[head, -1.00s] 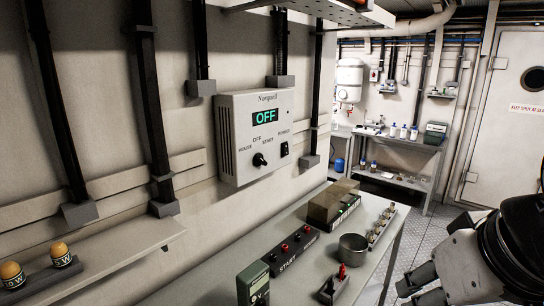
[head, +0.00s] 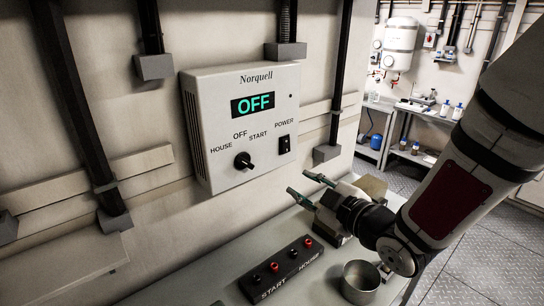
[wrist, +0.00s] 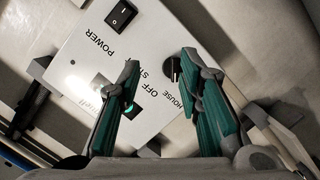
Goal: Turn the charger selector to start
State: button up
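The charger (head: 195,130) is a pale wall box marked Norquell, with a green display (head: 253,104) reading OFF. Its black selector knob (head: 243,160) sits below the labels HOUSE, OFF and START; I cannot clearly tell which its pointer marks. My gripper (head: 298,182) is open and empty, to the right of and below the knob, apart from the box. In the wrist view the panel appears upside down; the knob (wrist: 172,68) shows beside the right-hand finger's tip, and the other finger partly covers the display. My gripper (wrist: 158,60) is spread there.
A black power rocker (head: 284,144) sits right of the selector. Below, a bench (head: 190,275) carries a terminal block (head: 282,272) marked START and HOUSE and a metal cup (head: 361,276). Dark vertical conduits (head: 80,100) run along the wall. The space before the panel is clear.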

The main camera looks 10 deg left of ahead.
aim_at(247, 164)
jog(key=w+a+y, duration=0.1)
jog(key=w+a, duration=0.1)
jog(key=a, duration=0.2)
jog(key=w+a+n+y, duration=0.1)
jog(key=w+a, duration=0.1)
jog(key=a, duration=0.3)
jog(key=w+a+y, duration=0.1)
jog(key=w+a, duration=0.1)
jog(key=a, duration=0.3)
jog(key=shift+w+n, duration=0.15)
jog(key=shift+n, duration=0.25)
grip_shut()
